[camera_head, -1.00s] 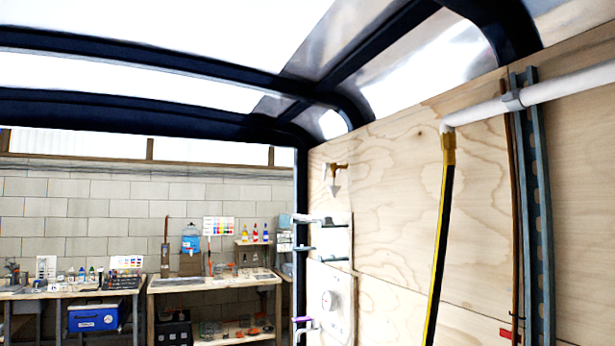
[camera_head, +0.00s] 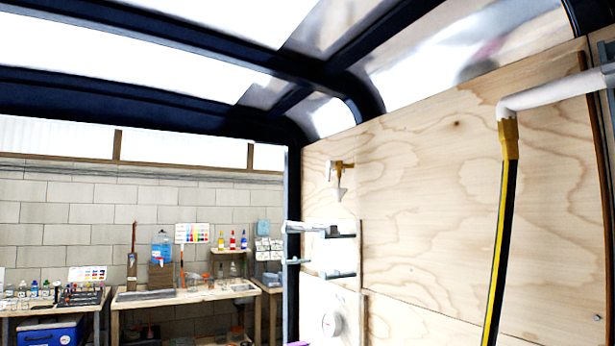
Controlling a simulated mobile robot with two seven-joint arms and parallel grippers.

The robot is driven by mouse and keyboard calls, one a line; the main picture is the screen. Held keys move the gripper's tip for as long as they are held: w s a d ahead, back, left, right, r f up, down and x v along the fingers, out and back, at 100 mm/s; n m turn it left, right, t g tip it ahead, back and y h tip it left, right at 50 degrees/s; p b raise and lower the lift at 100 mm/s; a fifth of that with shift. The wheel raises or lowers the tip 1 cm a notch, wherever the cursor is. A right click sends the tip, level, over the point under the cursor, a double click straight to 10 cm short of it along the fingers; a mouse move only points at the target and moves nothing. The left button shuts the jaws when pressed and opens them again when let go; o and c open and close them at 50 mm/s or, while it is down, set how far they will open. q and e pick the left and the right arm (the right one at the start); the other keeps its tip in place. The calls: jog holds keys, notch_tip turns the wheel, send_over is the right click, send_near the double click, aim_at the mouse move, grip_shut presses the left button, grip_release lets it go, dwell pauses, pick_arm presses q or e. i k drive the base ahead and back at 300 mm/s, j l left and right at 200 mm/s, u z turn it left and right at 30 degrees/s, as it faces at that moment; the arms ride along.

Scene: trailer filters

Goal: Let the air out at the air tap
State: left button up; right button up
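A small brass tap (camera_head: 343,165) sits high on the plywood wall, right of the dark corner post. A pale cone-shaped piece (camera_head: 339,190) hangs below it. It looks like the air tap, but its handle position is too small to tell. A white pipe (camera_head: 550,92) runs in from the right and bends into a brass fitting (camera_head: 508,135). A black-and-yellow hose (camera_head: 498,250) hangs from that fitting. Neither of my grippers is in view.
A round white dial (camera_head: 331,323) sits low on the wall, below pale fittings (camera_head: 330,230) near the post. A dark roof frame (camera_head: 130,105) crosses overhead. Benches (camera_head: 185,294) with bottles and boxes stand beyond, against a block wall (camera_head: 75,215).

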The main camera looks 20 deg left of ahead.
aim_at(329, 164)
jog(key=i+j+u, duration=0.1)
jog(key=j, duration=0.3)
jog(key=i+j+u, duration=0.1)
jog(key=i+j, duration=0.45)
jog(key=j, duration=0.15)
jog(key=j+u, duration=0.05)
